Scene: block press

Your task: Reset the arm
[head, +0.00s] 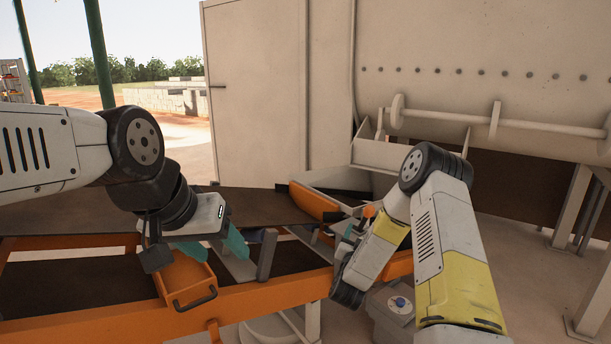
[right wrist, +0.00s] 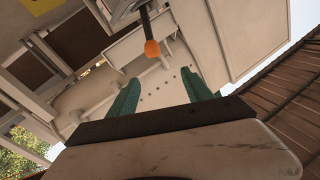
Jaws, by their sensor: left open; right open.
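My left gripper (head: 220,248) is on the left in the head view, above the orange frame, with its teal fingers apart and nothing between them. My right arm reaches in from the lower right. My right gripper (head: 352,231) is near a lever with an orange knob (head: 370,211), partly hidden by my own wrist. In the right wrist view the right gripper (right wrist: 162,80) is open with its teal fingers wide apart. The lever's orange knob (right wrist: 152,48) shows beyond the fingertips, with no finger seen shut on it.
An open orange box with a dark handle (head: 196,302) sits on the orange frame (head: 265,300) below my left gripper. A grey box with a blue-topped control (head: 398,303) stands beside my right forearm. A large beige machine (head: 480,50) fills the back right.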

